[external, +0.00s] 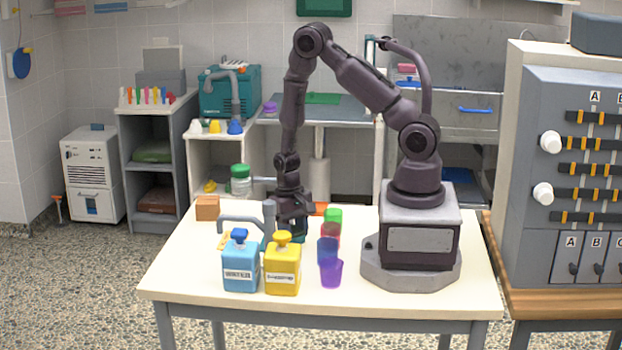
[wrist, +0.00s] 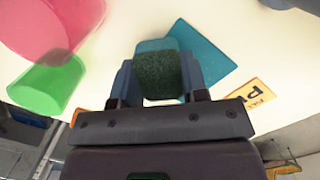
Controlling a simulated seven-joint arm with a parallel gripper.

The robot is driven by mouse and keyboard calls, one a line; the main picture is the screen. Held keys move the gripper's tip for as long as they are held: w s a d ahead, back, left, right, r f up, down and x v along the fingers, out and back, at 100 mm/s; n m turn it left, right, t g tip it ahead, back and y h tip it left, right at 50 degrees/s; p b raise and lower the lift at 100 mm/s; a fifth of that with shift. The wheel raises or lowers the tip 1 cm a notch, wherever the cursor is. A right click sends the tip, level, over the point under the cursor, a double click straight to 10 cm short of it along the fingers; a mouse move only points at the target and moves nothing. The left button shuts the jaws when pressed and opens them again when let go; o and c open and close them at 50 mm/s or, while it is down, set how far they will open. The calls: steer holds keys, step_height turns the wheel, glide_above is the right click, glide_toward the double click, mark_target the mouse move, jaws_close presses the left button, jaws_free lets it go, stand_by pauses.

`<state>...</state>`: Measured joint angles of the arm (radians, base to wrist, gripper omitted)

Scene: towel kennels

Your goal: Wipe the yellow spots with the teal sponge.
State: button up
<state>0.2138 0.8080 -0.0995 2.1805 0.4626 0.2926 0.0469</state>
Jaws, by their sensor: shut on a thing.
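My gripper (external: 292,228) is low over the white table, behind the yellow bottle. In the wrist view, my gripper (wrist: 158,85) is shut on the teal sponge (wrist: 157,45), which has a dark green face towards the camera. A flat teal piece (wrist: 203,58) lies on the table beside and partly behind the sponge. I cannot tell whether the sponge touches the table. I cannot make out any yellow spots in either view; the bottles and my gripper hide part of the tabletop.
A blue bottle (external: 240,264) and a yellow bottle (external: 283,267) stand at the front of the table (external: 400,300). Green (external: 334,214), blue (external: 327,249) and purple (external: 331,273) cups stand to the right. A brown block (external: 207,208) is back left. An orange printed card (wrist: 258,96) lies near my gripper.

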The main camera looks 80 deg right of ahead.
steer(key=shift+r, duration=3.7)
steer(key=shift+d, duration=0.15)
steer(key=shift+f, duration=0.1)
